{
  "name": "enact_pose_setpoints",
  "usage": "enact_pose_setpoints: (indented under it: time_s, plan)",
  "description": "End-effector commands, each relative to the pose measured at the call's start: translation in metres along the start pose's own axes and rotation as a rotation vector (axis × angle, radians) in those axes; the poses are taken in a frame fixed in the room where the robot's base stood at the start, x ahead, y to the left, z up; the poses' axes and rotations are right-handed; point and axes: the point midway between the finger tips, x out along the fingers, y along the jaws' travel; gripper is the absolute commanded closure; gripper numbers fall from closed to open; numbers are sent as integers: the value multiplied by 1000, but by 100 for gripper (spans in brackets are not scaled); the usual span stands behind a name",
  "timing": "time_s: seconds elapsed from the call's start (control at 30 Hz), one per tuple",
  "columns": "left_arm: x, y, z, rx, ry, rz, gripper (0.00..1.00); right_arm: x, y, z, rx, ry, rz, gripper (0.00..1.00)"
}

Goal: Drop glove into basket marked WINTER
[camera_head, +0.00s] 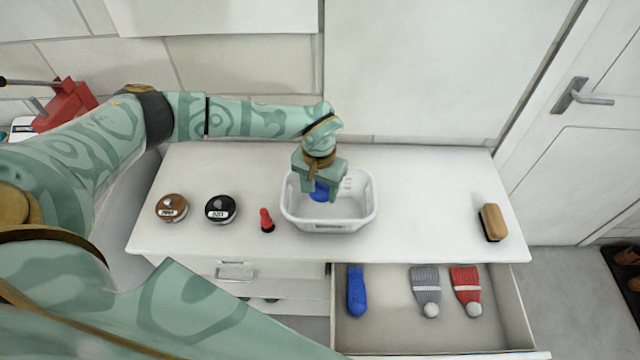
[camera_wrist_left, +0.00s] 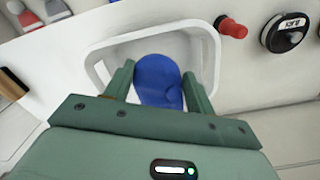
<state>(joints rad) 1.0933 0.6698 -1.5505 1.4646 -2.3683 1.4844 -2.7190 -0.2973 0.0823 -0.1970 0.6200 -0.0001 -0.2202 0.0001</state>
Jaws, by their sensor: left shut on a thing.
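A white basket (camera_head: 330,226) stands on the white cabinet top; it also shows in the left wrist view (camera_wrist_left: 212,62). A small label is on its front, too small to read. My left gripper (camera_head: 322,190) points down over the basket. It is shut on a blue glove (camera_wrist_left: 158,80), which shows between the fingers in the left wrist view and hangs over or inside the basket; I cannot tell whether it touches the bottom. Another blue item (camera_head: 356,291), perhaps a glove, lies in the open drawer. My right gripper is not in view.
The open drawer (camera_head: 400,338) holds a grey hat (camera_head: 426,290) and a red hat (camera_head: 466,290). On the cabinet top are a brown tin (camera_head: 171,207), a black tin (camera_head: 221,209), a red-capped bottle (camera_head: 266,220) and a brush (camera_head: 492,222). The top right of the basket is clear.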

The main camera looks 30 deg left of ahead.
Motion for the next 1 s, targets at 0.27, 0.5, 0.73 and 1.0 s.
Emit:
enact_pose_setpoints:
  time_s: [0.27,0.5,0.73,1.0]
  plan:
    - [4,0,-1,0,2,0,68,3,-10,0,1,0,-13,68]
    - [4,0,-1,1,2,0,20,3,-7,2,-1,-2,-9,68]
    - [0,0,-1,1,3,0,20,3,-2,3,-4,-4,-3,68]
    - [-53,0,-2,2,8,0,20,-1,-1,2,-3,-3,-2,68]
